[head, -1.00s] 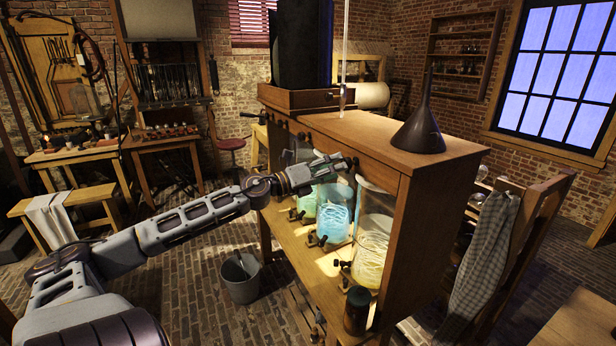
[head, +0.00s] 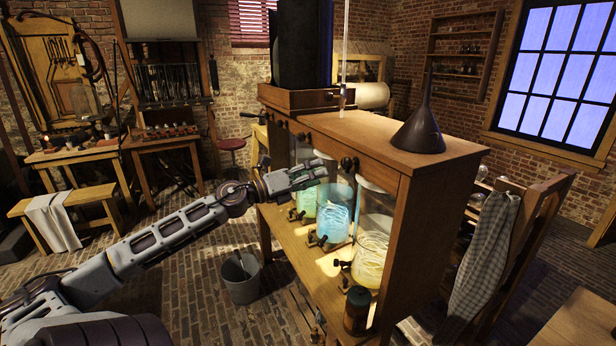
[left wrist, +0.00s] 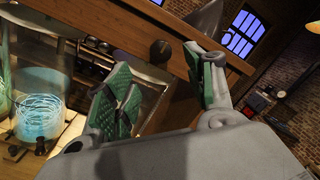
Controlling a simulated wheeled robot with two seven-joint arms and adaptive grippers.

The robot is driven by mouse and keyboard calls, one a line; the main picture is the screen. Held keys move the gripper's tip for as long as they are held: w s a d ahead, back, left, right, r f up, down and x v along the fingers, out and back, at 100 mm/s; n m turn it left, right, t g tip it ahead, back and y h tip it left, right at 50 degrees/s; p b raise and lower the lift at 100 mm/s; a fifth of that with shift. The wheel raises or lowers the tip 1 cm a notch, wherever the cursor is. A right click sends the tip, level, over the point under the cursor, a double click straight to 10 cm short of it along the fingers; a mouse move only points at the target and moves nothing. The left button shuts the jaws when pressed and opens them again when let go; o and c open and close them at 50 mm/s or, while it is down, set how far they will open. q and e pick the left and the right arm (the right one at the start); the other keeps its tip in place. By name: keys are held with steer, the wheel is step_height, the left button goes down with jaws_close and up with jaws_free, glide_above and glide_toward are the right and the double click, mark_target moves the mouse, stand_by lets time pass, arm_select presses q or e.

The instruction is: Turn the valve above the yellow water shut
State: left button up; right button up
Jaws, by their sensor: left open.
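The yellow water (head: 370,258) stands in a glass jar at the near end of a wooden cabinet, with a pale coil in it. A dark valve knob (head: 349,164) sits on the cabinet's front rail, up and left of that jar. In the left wrist view a dark round knob (left wrist: 160,53) shows beyond and between the fingertips. My left gripper (head: 326,174) is open and empty, just left of the valve and apart from it. In the left wrist view its green-padded fingers (left wrist: 163,82) are spread. The valve's exact setting is too small to tell. My right gripper is out of view.
Blue (head: 333,214) and green (head: 307,202) water jars stand farther along the shelf, with another knob (head: 301,136) on the rail above. A dark funnel (head: 420,128) stands on the cabinet top. A bucket (head: 240,276) is on the brick floor, left of the cabinet.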

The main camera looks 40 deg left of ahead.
arm_select(q)
steer(key=shift+v, duration=0.85)
steer(key=shift+w, duration=0.1)
